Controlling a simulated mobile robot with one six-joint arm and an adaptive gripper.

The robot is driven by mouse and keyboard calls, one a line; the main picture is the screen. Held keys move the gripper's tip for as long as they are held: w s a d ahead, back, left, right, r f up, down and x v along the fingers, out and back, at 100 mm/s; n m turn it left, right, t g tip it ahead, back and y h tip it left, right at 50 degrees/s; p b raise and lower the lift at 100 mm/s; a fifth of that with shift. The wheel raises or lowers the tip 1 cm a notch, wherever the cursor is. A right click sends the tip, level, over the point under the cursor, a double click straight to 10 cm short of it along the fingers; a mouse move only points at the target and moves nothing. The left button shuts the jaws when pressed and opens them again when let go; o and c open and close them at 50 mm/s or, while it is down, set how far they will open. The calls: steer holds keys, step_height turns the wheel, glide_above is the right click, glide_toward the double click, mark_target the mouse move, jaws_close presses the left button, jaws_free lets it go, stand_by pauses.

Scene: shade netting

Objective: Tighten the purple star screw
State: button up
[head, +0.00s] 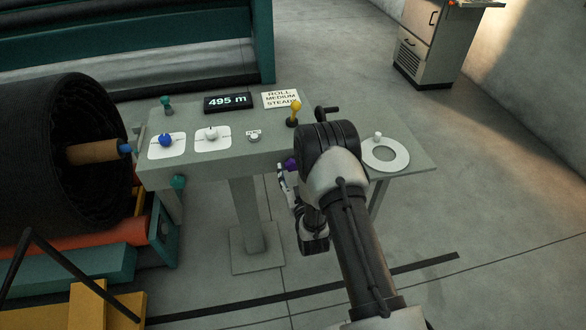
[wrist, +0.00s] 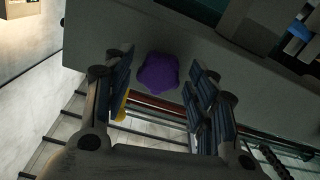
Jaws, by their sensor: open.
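The purple star screw (wrist: 158,73) shows in the wrist view as a lobed purple knob on the side of a grey panel. In the head view only a small part of the purple star screw (head: 290,164) shows, at the front edge of the console top, left of my arm. My gripper (wrist: 160,90) is open, with one finger on each side of the screw in the picture. I cannot tell how far the fingertips are from it or whether they touch it. In the head view my gripper (head: 284,182) is partly hidden by my own arm.
The grey console (head: 232,170) carries a blue knob (head: 166,140), a white knob (head: 211,133), a yellow-topped lever (head: 295,112) and a "495 m" display (head: 228,102). A white ring plate (head: 386,155) lies at its right.

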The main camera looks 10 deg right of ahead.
mark_target(293, 167)
steer(key=shift+s, duration=0.1)
steer(key=shift+s, duration=1.4)
steer(key=n+b, duration=0.1)
steer(key=n, duration=0.2)
steer(key=shift+f+n, duration=0.1)
steer(key=shift+n, duration=0.3)
steer(key=n+b, duration=0.2)
steer(key=n, duration=0.6)
steer(key=shift+n, duration=0.3)
steer(key=n, duration=0.4)
steer(key=shift+n, duration=0.4)
steer(key=shift+w, duration=0.15)
